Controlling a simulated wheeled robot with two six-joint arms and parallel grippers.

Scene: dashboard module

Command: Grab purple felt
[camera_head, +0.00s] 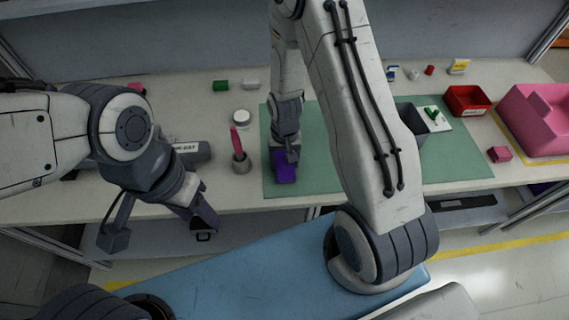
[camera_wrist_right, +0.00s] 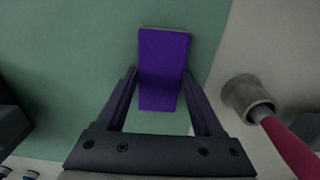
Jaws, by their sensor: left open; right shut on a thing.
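The purple felt (camera_head: 285,168) is a small rectangular block on the left part of the green mat (camera_head: 330,178). In the right wrist view the purple felt (camera_wrist_right: 163,68) lies between the two fingers of my right gripper (camera_wrist_right: 162,80). My right gripper (camera_head: 287,150) is shut on it from above, and it partly hides the felt in the head view. Whether the felt touches the mat or is lifted I cannot tell. My left gripper (camera_head: 207,213) is open and empty, in front of the table's left front edge.
A red bin (camera_head: 466,101), a pink bin (camera_head: 540,118) and a dark grey bin (camera_head: 410,122) stand to the right. My right arm hides the mat's middle.

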